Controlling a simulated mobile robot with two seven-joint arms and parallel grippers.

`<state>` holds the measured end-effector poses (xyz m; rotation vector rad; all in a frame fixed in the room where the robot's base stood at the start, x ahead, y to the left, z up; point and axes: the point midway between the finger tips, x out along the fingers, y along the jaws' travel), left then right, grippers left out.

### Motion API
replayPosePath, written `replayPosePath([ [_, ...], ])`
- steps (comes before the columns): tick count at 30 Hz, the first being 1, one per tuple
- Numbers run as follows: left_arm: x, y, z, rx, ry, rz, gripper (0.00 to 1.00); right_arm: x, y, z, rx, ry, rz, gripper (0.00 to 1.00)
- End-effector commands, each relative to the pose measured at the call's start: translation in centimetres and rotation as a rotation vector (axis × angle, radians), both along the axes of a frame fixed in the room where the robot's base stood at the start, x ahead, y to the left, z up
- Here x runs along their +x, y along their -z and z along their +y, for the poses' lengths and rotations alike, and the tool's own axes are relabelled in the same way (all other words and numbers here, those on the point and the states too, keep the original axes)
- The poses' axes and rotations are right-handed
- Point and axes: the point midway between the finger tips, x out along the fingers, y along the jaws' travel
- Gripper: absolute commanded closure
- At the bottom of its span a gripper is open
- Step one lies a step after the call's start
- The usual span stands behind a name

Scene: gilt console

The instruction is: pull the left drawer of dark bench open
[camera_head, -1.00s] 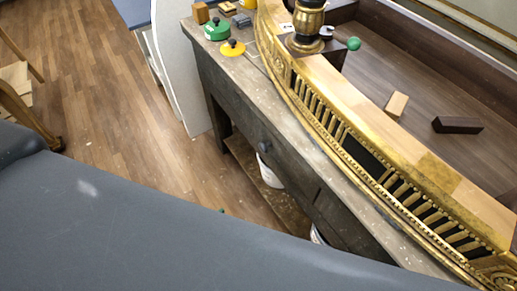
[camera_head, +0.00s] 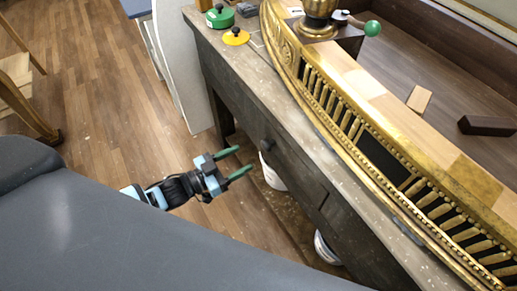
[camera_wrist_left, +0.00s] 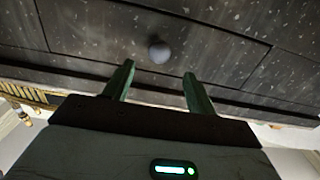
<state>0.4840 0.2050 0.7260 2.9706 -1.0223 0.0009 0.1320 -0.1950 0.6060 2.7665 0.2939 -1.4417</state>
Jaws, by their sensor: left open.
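The dark bench (camera_head: 223,93) runs diagonally across the head view, with the gilt console on its top. Its left drawer front carries a round dark knob (camera_head: 267,144). The knob also shows in the left wrist view (camera_wrist_left: 159,52), on the drawer front (camera_wrist_left: 100,35), just beyond the fingertips and midway between them. My left gripper (camera_head: 240,162) is open and empty, its two green fingers pointing at the bench. The knob stands apart from the fingers. My right gripper does not show.
The gilt console (camera_head: 385,125) covers much of the bench top. White buckets (camera_head: 272,174) stand under the bench. A green tin (camera_head: 219,17) and a yellow lid (camera_head: 236,37) lie at the bench's far end. A wooden chair (camera_head: 30,105) stands left; the floor between is clear.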

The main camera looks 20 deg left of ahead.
Motion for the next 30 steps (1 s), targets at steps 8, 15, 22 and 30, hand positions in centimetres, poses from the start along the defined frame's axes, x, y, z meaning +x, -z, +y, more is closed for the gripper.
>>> replayPosePath([
  [8,3.3,-0.1,-2.5,-0.001,-0.001,-0.003,0.43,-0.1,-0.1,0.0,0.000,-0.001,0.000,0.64],
  [15,5.2,0.0,-4.2,-0.001,0.000,-0.001,0.43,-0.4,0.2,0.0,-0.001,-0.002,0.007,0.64],
  [22,5.6,0.0,-4.5,0.000,0.000,0.000,0.43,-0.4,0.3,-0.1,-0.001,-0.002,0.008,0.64],
  [30,5.6,0.0,-4.4,0.000,0.000,0.000,0.60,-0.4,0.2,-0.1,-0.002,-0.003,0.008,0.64],
])
